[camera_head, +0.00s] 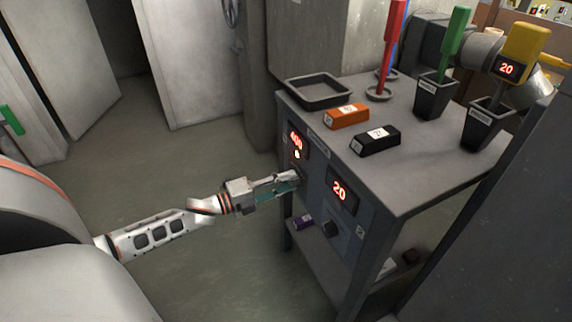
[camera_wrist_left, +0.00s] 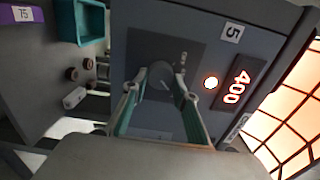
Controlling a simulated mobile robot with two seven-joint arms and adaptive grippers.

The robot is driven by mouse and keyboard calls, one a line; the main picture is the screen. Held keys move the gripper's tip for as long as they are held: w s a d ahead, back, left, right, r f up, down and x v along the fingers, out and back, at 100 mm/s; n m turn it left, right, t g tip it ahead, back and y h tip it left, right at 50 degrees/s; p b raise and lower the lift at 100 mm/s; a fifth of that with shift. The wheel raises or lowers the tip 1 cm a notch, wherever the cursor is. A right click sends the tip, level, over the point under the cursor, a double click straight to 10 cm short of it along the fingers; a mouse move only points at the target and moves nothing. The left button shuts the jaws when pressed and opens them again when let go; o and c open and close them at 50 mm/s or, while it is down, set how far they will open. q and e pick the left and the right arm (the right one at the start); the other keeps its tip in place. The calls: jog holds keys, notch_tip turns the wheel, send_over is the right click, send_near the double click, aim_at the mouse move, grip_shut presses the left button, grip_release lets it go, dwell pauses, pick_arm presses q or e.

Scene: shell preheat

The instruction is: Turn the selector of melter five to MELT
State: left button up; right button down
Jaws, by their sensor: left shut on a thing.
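My left gripper (camera_head: 291,183) reaches the front panel of the grey bench in the head view. In the left wrist view its fingers (camera_wrist_left: 160,95) are shut on the dark round selector knob (camera_wrist_left: 161,73), one finger on each side. The panel carries a "5" label (camera_wrist_left: 232,32), a red display reading 400 (camera_wrist_left: 237,86) and a lit round lamp (camera_wrist_left: 211,82). The same display (camera_head: 295,139) shows in the head view, where the gripper hides the knob. The selector's markings are too small to read. My right gripper is not in view.
A neighbouring panel has a display reading 20 (camera_head: 340,191) and a dark knob (camera_head: 330,229). The bench top holds a dark tray (camera_head: 318,92), an orange block (camera_head: 346,116), a black block (camera_head: 375,140) and dark cups with coloured handles. The floor left of the bench is clear.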

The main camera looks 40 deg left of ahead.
pick_arm(q)
jog(key=o, duration=1.1)
jog(key=shift+s, duration=0.1)
jog(key=v, duration=1.2)
